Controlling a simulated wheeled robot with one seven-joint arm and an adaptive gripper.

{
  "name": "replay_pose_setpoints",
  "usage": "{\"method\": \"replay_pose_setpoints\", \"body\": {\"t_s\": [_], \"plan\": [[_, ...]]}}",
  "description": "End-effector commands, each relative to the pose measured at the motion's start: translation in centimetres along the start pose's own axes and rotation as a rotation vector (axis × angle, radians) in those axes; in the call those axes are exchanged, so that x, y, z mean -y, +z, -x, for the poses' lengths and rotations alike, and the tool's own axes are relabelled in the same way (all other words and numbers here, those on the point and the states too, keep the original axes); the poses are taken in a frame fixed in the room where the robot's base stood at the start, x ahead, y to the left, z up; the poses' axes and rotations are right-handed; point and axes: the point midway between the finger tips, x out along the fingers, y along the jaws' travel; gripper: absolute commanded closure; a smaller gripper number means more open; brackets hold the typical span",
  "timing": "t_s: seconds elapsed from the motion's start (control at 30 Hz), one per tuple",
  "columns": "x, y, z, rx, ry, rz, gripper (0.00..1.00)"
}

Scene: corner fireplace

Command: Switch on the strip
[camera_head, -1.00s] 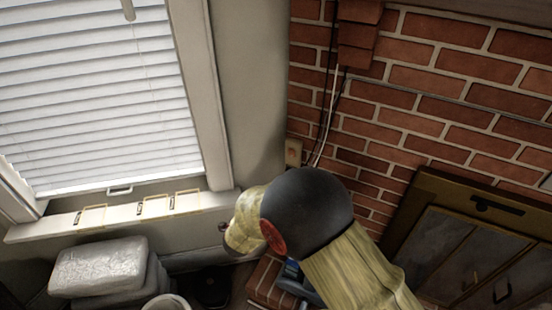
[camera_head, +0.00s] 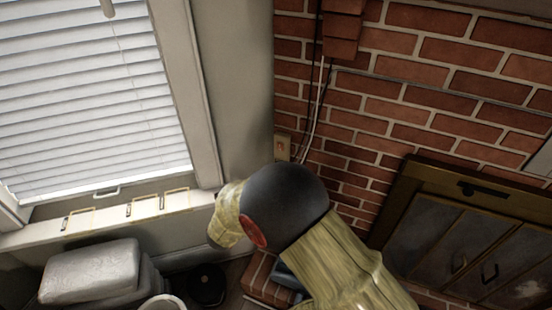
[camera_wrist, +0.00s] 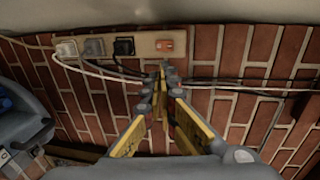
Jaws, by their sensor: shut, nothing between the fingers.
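The power strip (camera_wrist: 145,42) is a pale bar on the brick wall, across the top of the wrist view. An orange-red switch (camera_wrist: 165,45) sits near its right end. In the head view, the strip's end with its orange switch (camera_head: 282,148) shows just above my arm. My gripper (camera_wrist: 166,72) has yellow fingers with dark, knobbly tips held together and empty. In the wrist view the tips appear just below the switch; I cannot tell whether they touch the strip. My arm hides the gripper in the head view.
White (camera_wrist: 66,49), grey (camera_wrist: 93,47) and black plugs (camera_wrist: 123,47) fill the strip's left part, with cables along the bricks. A fireplace (camera_head: 450,240) stands at right in the head view. A window sill (camera_head: 120,212), wrapped stack (camera_head: 90,272) and white bin (camera_head: 162,302) are at left.

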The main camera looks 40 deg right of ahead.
Motion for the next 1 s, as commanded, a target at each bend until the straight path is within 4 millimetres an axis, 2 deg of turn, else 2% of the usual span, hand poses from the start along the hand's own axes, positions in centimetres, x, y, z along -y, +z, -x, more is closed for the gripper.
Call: {"method": "replay_pose_setpoints", "body": {"t_s": [0.17, 0.6, 0.7, 1.0], "plan": [[-0.2, -0.1, -1.9, -0.004, 0.000, 0.000, 1.00], [-0.3, -0.2, -10.3, -0.003, 0.000, 0.000, 1.00], [0.3, -0.1, -11.7, -0.002, -0.001, -0.001, 1.00], [1.1, 0.0, -13.6, 0.000, 0.001, 0.001, 1.00]]}}
